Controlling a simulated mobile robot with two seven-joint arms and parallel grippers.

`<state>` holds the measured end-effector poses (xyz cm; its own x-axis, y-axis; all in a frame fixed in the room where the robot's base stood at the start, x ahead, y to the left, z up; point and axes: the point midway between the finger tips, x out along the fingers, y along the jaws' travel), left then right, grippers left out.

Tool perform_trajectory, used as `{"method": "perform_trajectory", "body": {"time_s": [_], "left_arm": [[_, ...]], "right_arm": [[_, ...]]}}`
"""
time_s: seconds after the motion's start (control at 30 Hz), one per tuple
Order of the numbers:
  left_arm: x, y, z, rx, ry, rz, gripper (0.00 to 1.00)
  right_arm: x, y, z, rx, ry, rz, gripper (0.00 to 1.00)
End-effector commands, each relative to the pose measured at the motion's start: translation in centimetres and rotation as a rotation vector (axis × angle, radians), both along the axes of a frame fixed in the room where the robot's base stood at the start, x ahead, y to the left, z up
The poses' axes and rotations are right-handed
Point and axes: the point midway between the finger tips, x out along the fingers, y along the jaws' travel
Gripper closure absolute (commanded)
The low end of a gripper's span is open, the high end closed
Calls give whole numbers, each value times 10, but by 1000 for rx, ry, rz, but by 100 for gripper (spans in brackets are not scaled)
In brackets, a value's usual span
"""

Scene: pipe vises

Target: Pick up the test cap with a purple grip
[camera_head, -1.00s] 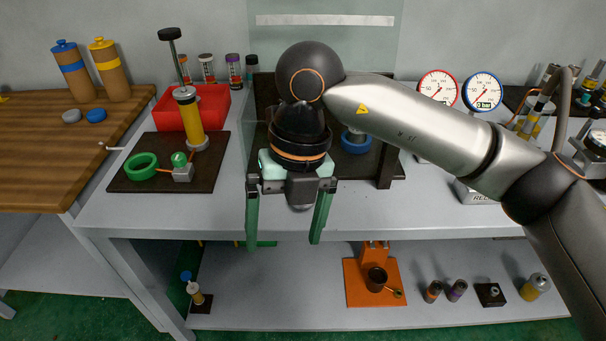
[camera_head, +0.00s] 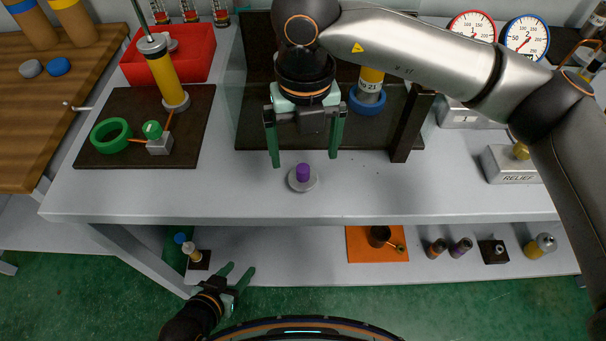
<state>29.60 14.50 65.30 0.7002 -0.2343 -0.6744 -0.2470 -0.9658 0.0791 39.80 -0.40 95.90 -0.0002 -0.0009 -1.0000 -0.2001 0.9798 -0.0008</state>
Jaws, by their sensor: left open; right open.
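The test cap with a purple grip (camera_head: 302,177) stands upright on the grey bench top near its front edge. It has a round grey metal base and a short purple knob. My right gripper (camera_head: 304,172) hangs over the bench with its green fingers pointing down and spread. In the picture one finger is left of the cap and the other right of it. The exact height and depth gap to the cap cannot be told. My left gripper (camera_head: 240,269) is open and empty, low in front of the lower shelf.
A dark board (camera_head: 110,162) with a yellow cylinder pump and green ring lies left. Behind the cap are a dark stand and clear panel, with a dark post (camera_head: 410,125) to the right. A relief block (camera_head: 512,164) stands further right. The bench around the cap is clear.

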Motion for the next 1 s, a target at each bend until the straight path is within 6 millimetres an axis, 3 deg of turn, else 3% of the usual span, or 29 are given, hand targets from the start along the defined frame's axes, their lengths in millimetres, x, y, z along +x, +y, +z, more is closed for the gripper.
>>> {"method": "perform_trajectory", "body": {"time_s": [0.17, 0.5, 0.77, 1.0], "left_arm": [[0, 0, 1, 0, 0, 0, 50], [1, 2, 4, 3, -6, 3, 50], [2, 4, 3, 5, -5, 6, 50], [2, 4, 3, 4, -5, 6, 50]], "right_arm": [[0, 0, -13, 0, 1, 1, 2], [3, 2, -58, 1, 2, 1, 2], [4, 2, -61, 1, -1, 1, 2], [4, 2, -61, 1, 0, 1, 25]]}}
